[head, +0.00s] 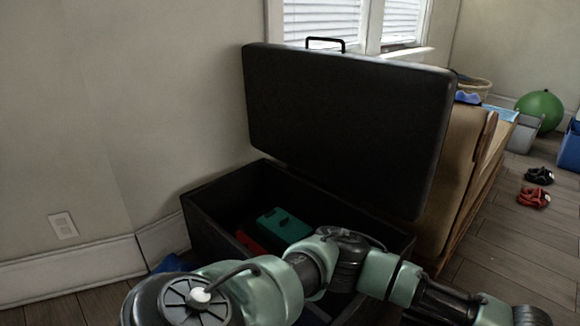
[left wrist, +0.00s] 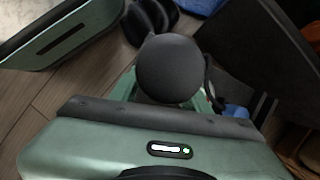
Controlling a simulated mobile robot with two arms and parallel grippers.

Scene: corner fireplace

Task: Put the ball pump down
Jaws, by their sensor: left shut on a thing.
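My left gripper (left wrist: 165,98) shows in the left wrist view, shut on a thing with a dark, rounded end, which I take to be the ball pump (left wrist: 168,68). The pump's lower part is hidden behind the gripper's pale green body. In the head view my left arm reaches across the bottom to the lower right, and its gripper is not visible there. My right gripper is in neither view.
An open black chest (head: 212,205), lid (head: 345,120) raised, holds a teal box (head: 283,226) and a red thing (head: 250,243). Wooden furniture (head: 462,170) stands to its right. A green ball (head: 540,110), grey bin (head: 523,134) and shoes (head: 533,197) are farther right.

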